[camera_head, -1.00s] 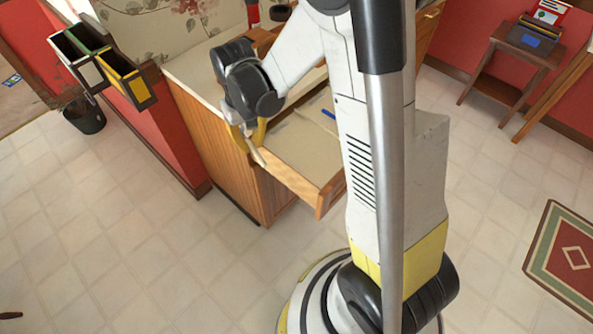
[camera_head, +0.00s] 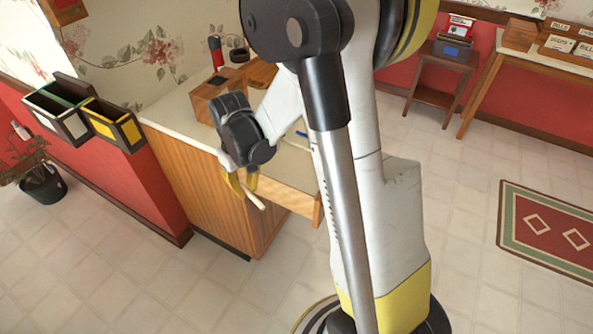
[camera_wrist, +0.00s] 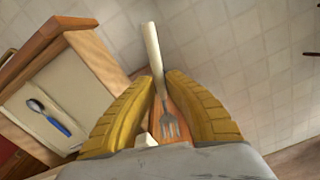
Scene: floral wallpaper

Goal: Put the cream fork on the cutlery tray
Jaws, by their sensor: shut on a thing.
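The cream fork (camera_wrist: 153,50) is held between the yellow fingers of my gripper (camera_wrist: 160,95) in the wrist view. Its cream handle points away from the wrist and its metal tines lie close to the palm. In the head view my gripper (camera_head: 240,181) is beside the open drawer (camera_head: 290,196), with a pale handle (camera_head: 255,201) sticking out from the fingers. A spoon with a blue handle (camera_wrist: 57,125) lies in the drawer in the wrist view. I cannot make out a cutlery tray for certain.
A wooden block-like box (camera_head: 205,97) and a red-and-black bottle (camera_head: 216,53) stand on the counter (camera_head: 168,112). Wall bins (camera_head: 112,124) hang at the left. A small side table (camera_head: 437,95) stands at the back right. The tiled floor is mostly clear.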

